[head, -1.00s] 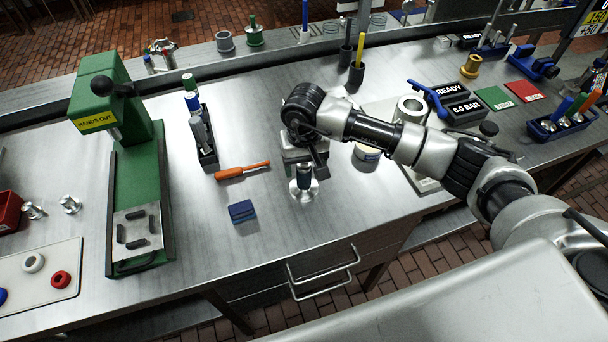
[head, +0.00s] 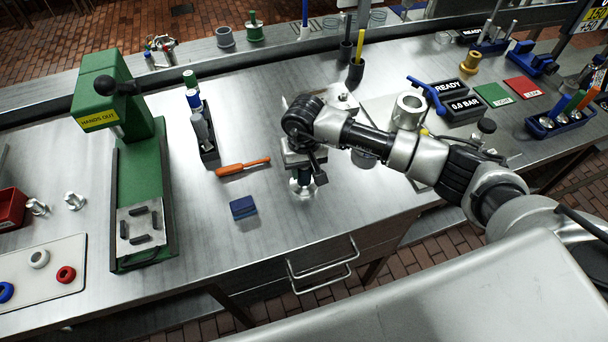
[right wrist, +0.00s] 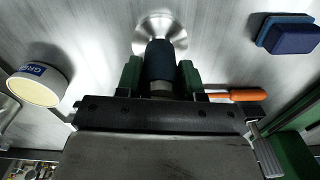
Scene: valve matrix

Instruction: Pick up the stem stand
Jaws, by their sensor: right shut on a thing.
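The stem stand has a round, shiny metal base (head: 302,191) and a dark sleeve above it. It stands upright near the front edge of the steel bench; I cannot tell whether its base touches the bench. In the right wrist view its dark sleeve (right wrist: 160,62) is between the green finger pads, with the base beyond. My right gripper (head: 303,176) points down and is shut on the sleeve; it also shows in the right wrist view (right wrist: 160,75). The gripper hides the stand's top. My left gripper is not in view.
An orange screwdriver (head: 243,167) and a blue block (head: 243,208) lie left of the stand. A green press (head: 143,180) stands farther left. A round pot (right wrist: 38,84) is close by on the other side. The bench's front edge and a drawer handle (head: 322,268) are below.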

